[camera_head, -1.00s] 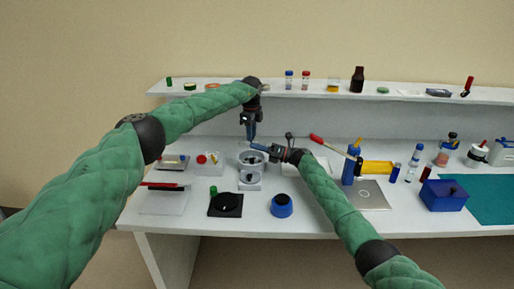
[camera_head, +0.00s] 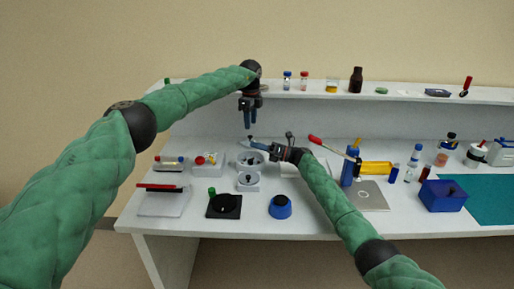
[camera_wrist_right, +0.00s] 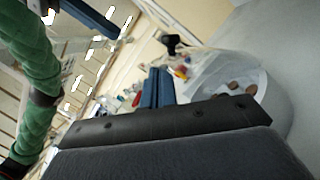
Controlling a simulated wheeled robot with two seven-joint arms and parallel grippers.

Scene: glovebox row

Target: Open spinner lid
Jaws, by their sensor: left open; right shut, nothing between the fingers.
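The spinner (camera_head: 248,187) looks like a small pale grey device with a round part and dark centre at its front. Behind that is a round, rimmed part (camera_head: 250,165); I cannot tell whether it is the lid or the bowl. A pale round bowl with small brown pieces inside (camera_wrist_right: 240,90) fills the right of the right wrist view. My left gripper (camera_head: 248,127) is open and empty, pointing down above the spinner. My right gripper (camera_head: 250,144) is shut and empty, just above the rimmed part; its blue fingers (camera_wrist_right: 158,88) show beside the bowl.
Left of the spinner are a tray with red and yellow items (camera_head: 208,170) and a white box with a red pen (camera_head: 160,203). In front are a black plate (camera_head: 224,212) and a blue round pot (camera_head: 280,207). A shelf (camera_head: 310,92) runs behind.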

